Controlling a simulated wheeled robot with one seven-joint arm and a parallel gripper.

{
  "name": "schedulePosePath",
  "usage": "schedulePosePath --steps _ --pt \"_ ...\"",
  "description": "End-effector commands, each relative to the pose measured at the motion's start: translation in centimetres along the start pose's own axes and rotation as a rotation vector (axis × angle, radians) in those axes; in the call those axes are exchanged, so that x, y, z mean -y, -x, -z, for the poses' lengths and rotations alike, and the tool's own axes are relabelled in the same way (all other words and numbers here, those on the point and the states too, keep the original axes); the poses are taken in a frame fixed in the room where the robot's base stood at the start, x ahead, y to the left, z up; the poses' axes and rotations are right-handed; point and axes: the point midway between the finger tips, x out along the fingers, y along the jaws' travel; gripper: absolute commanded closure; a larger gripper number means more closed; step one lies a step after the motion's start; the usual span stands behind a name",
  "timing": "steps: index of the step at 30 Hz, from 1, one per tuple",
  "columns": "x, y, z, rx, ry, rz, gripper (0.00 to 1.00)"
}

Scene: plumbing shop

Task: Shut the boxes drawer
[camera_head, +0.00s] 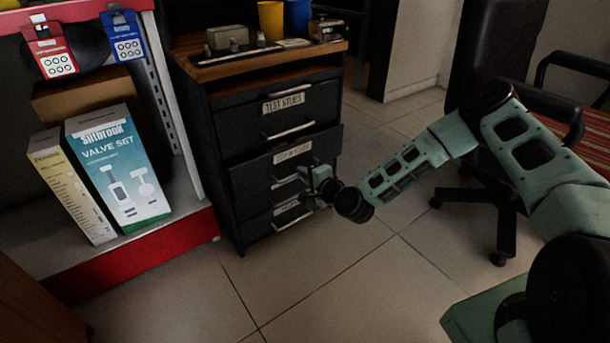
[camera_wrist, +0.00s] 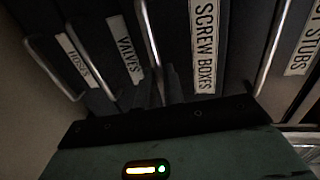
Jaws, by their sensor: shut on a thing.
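The boxes drawer (camera_head: 250,174), labelled SCREW BOXES, is the second drawer down in a dark cabinet. Its front juts out a little past the drawer above, so it stands partly open. Its label (camera_wrist: 204,45) is large in the wrist view. The drawer's handle (camera_wrist: 146,30), a metal bar below the label, runs down to my dark fingers (camera_wrist: 165,88). My gripper (camera_head: 318,182) is at the drawer's front, shut on this handle. The exact grip is dark and partly hidden.
The TEST STUBS drawer (camera_head: 322,101) above looks shut. The VALVES label (camera_wrist: 125,50) and HOSES label (camera_wrist: 77,60) mark lower drawers. Cups and small parts stand on the wooden top (camera_head: 220,70). Shelves with boxed goods (camera_head: 120,170) are left, an office chair (camera_head: 500,215) right. Tiled floor (camera_head: 330,265) in front is clear.

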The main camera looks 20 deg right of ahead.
Motion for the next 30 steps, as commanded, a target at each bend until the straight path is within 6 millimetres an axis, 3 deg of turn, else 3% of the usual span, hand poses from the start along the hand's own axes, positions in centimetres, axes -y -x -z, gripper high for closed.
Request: schedulePosePath --steps 6,16,18,19,30 --pt "0.7 -3.3 0.0 -0.001 0.001 0.002 1.0" --pt "0.9 -4.0 0.1 -0.002 0.0 0.003 1.0" --pt "0.9 -4.0 0.1 -0.002 0.001 0.003 0.76" --pt "0.9 -4.0 0.1 -0.002 0.001 0.003 0.69" --pt "0.9 -3.4 0.0 0.0 0.0 0.0 0.69"
